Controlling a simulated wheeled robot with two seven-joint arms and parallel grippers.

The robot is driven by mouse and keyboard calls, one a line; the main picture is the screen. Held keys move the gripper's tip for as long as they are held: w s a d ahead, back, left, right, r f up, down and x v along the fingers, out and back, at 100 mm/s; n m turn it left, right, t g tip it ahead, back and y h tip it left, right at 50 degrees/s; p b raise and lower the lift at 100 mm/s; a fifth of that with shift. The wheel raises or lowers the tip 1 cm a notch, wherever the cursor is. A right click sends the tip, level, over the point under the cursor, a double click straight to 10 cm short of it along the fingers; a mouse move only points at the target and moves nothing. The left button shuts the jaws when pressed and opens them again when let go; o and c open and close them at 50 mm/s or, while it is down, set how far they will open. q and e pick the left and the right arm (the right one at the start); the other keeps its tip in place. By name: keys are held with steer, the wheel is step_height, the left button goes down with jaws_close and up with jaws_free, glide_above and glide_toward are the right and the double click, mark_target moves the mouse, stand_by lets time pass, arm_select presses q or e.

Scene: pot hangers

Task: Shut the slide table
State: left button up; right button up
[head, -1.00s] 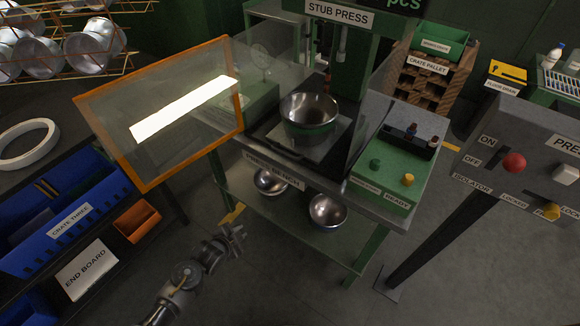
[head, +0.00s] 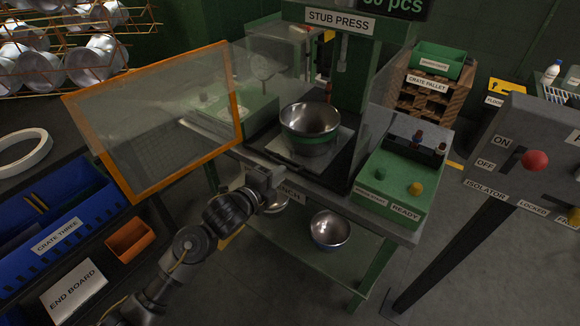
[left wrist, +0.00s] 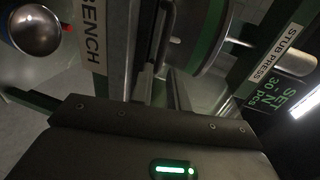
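The slide table (head: 326,172) is a dark platform with a pale plate at the middle of the press bench. A steel bowl with a green band (head: 310,130) stands upright on it, in front of the stub press (head: 340,22). My left gripper (head: 268,180) is at the bench's front edge, left of and below the bowl, and covers part of the bench label. Its fingertips are too small and dark to read. The left wrist view shows the bench label (left wrist: 93,40) and the gripper's dark body close up; finger contact is unclear. My right gripper is not in view.
The orange-framed clear guard (head: 160,115) stands open at left, above and behind my left arm. A green button box (head: 400,185) is on the bench's right. A bowl (head: 330,230) sits on the lower shelf. Blue crate three (head: 50,215) is at left; a control panel (head: 530,165) is at right.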

mark_target(289, 168)
arm_select(q)
steer(key=x, duration=0.5)
steer(key=shift+w+d+f, duration=0.1)
steer(key=shift+w+d, duration=0.1)
steer(key=shift+w, duration=0.1)
steer(key=shift+w+d+f, duration=0.1)
steer(key=shift+w, duration=0.05)
steer(key=shift+c, duration=0.3)
jaws_close()
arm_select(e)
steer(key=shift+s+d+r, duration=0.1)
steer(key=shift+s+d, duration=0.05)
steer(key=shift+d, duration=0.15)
